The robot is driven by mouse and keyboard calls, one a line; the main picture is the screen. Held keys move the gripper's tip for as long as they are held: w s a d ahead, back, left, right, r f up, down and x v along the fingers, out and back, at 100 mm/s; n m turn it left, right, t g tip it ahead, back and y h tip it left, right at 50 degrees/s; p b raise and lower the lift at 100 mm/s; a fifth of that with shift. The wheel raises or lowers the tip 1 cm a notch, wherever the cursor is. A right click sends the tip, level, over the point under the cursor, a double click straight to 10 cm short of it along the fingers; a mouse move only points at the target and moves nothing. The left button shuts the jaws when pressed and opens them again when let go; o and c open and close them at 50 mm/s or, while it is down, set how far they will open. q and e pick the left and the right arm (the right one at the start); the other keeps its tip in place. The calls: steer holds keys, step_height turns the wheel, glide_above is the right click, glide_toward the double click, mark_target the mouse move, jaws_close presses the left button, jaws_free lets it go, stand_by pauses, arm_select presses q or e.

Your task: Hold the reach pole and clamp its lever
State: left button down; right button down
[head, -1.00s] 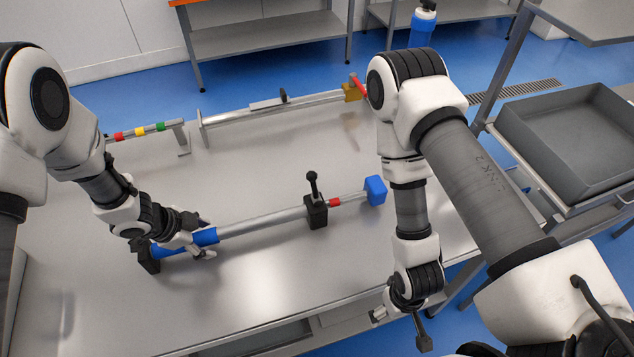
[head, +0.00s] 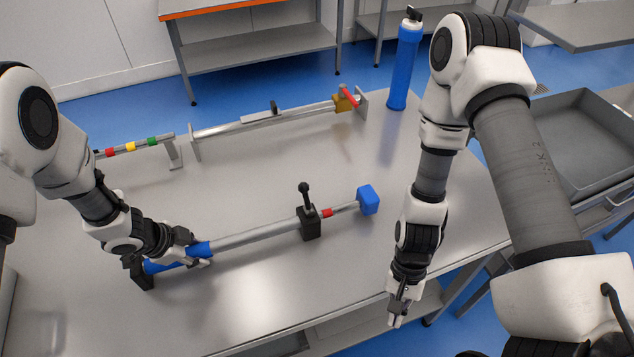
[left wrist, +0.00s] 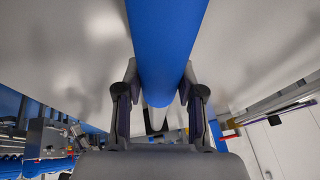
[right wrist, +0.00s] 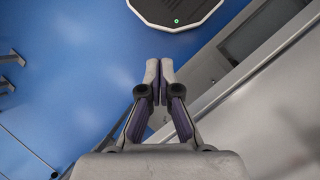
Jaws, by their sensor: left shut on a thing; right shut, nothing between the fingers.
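The reach pole (head: 262,234) lies across the table in the head view, with a blue grip at its left end and a blue block (head: 368,200) at its right end. Its lever (head: 305,194) stands nearly upright with a black knob, on a black clamp body (head: 309,223). My left gripper (head: 203,260) is shut on the pole's blue grip; the left wrist view shows the grip (left wrist: 166,45) between the fingers. My right gripper (head: 396,318) is shut and empty beyond the table's front edge, right of and apart from the lever. Its closed fingertips fill the middle of the right wrist view (right wrist: 159,65).
A rail with a yellow block (head: 343,103) and red handle stands at the table's back, beside a rod with coloured bands (head: 130,147). A grey tub (head: 585,140) is at far right.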

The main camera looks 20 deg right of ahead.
arm_select(q)
steer(key=shift+f, duration=0.1)
steer(key=shift+s, duration=0.15)
arm_select(e)
steer(key=w+r+m+y, duration=0.1)
steer(key=w, duration=0.2)
steer(key=w+r+m+y, duration=0.1)
steer(key=w+r, duration=0.1)
steer(key=w, duration=0.1)
steer(key=w+r+m, duration=0.2)
steer(key=w, duration=0.1)
steer(key=shift+a+y, duration=0.25)
steer(key=shift+y, duration=0.15)
steer(key=w+d+r+m+t+y, duration=0.2)
steer(key=w+d+r, duration=0.1)
steer(key=w+r, duration=1.6)
steer(key=shift+w+m+t, duration=0.3)
steer(key=shift+w+m, duration=0.1)
steer(key=shift+w, duration=0.3)
glide_toward(307, 198)
step_height(307, 198, down, 5)
steer(key=a, duration=0.2)
steer(key=shift+s+a+f, duration=0.15)
steer(key=shift+a+f, duration=0.1)
steer(key=shift+a, duration=0.2)
